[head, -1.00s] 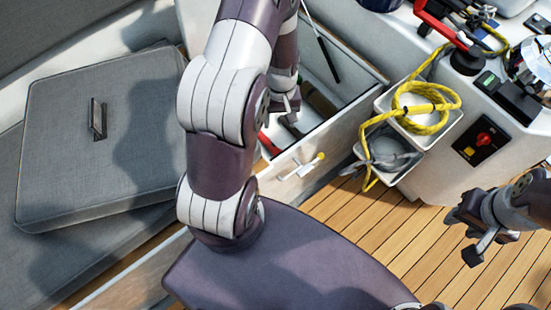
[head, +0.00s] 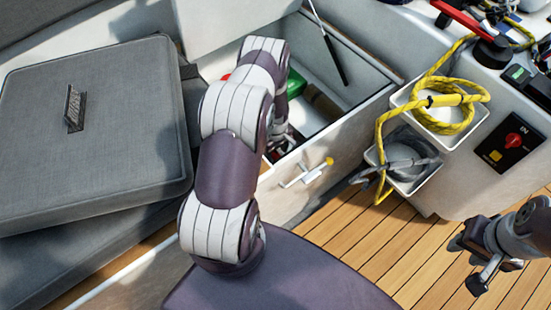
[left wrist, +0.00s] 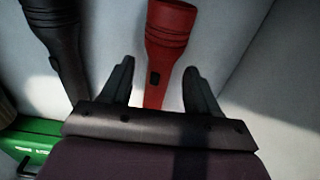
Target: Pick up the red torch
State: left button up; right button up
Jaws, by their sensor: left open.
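My left gripper (left wrist: 158,78) is open, with one finger on each side of the torch body. The torch's lower end is hidden behind the gripper's palm. In the head view my left arm reaches down into the locker, and the left gripper (head: 283,143) is mostly hidden behind it. My right gripper (head: 472,262) hangs over the wooden floor at the right, apart from everything.
A black torch-like object (left wrist: 62,45) and a green box (left wrist: 32,148) lie beside the red torch. The locker's front wall (head: 345,148) stands close to my left arm. A grey cushion (head: 110,130) lies left; white bins with yellow rope (head: 440,105) are at right.

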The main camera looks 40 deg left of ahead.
pick_arm(q)
jog(key=shift+f, duration=0.6)
jog(key=shift+r, duration=0.15)
jog(key=shift+c, duration=0.3)
grip_shut()
